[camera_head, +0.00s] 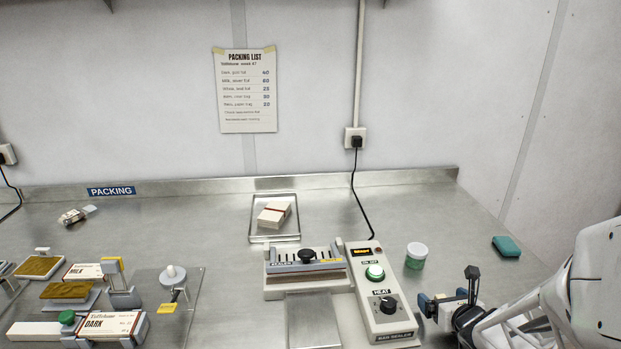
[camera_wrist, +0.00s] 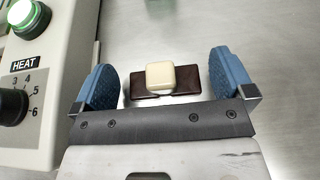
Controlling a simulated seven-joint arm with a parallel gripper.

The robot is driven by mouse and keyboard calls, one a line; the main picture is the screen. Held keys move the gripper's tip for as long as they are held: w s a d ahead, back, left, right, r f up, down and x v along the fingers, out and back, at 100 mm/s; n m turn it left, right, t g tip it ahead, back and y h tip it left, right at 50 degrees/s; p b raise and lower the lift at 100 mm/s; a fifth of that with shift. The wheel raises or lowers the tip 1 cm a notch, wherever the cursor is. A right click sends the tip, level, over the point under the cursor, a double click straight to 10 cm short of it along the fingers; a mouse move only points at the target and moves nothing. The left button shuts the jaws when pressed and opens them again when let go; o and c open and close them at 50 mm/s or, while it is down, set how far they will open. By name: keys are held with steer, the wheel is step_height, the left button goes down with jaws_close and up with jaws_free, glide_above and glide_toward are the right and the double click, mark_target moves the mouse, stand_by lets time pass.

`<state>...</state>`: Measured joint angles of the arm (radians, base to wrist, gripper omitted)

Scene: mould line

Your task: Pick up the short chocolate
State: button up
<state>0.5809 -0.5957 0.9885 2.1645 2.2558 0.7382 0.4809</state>
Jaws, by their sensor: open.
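In the wrist view, a cream-coloured block (camera_wrist: 160,76) with rounded edges sits over a dark brown, flat bar (camera_wrist: 188,84). Part of the bar is covered by the block; I cannot tell for sure which is the short chocolate. My gripper (camera_wrist: 163,72) is open, with one blue padded finger on the left and one on the right of the bar and block. A gap shows on each side. In the head view my gripper (camera_head: 448,300) is low over the steel bench, right of the bar sealer, and the block and bar are not clearly visible there.
The heat control box (camera_head: 376,295) stands close left of my gripper. A white and green tub (camera_head: 416,256) is behind it, and a teal block (camera_head: 507,246) lies farther right. A tray (camera_head: 270,236) holds cartons. MILK and DARK boxes (camera_head: 100,327) are far left.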

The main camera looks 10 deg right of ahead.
steer(key=shift+w+f, duration=0.2)
steer(key=shift+w, duration=0.1)
steer(key=shift+c, duration=0.2)
steer(key=c, duration=0.7)
